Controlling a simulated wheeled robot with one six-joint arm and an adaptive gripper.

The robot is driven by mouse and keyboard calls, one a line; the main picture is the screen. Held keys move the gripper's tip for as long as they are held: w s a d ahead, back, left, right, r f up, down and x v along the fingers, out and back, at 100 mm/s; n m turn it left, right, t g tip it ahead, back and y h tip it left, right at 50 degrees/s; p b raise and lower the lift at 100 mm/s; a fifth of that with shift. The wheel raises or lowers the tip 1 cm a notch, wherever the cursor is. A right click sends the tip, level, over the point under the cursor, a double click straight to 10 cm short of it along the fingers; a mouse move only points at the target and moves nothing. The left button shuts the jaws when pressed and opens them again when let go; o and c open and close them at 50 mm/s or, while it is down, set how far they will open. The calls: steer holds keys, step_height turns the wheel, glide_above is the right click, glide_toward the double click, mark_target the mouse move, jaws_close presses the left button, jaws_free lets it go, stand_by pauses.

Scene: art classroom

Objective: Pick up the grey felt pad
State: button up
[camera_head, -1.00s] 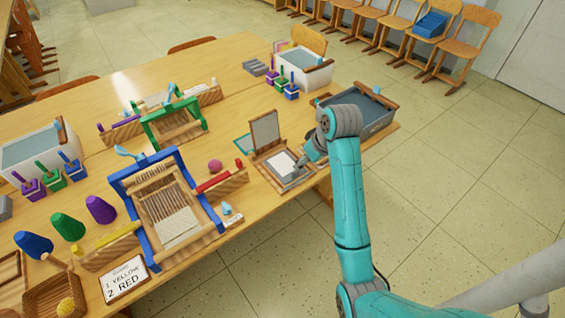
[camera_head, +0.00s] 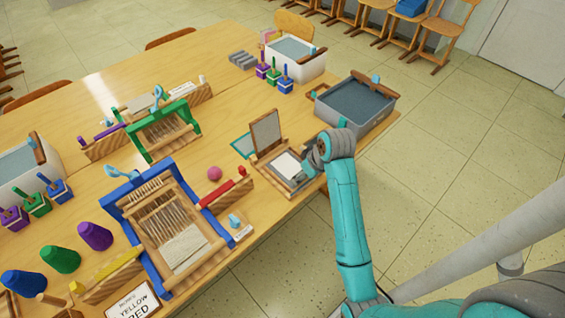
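A wooden frame with an upright grey screen (camera_head: 266,130) stands near the front edge of the table. At its base lies a flat grey piece, possibly the grey felt pad (camera_head: 279,158), with a white sheet (camera_head: 288,165) on top. My gripper (camera_head: 307,170) is low at the right side of this base, close to the sheet. My wrist hides much of it, so I cannot tell whether its fingers touch anything or are open. A separate set of flat grey pieces (camera_head: 243,60) lies at the table's far side.
A grey water tub (camera_head: 388,118) stands right of my wrist, at the table's edge. A white tub (camera_head: 312,66) stands behind.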

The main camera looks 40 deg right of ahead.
steer(key=shift+f, duration=0.2)
steer(key=c, duration=1.1)
steer(key=shift+w+r, duration=0.1)
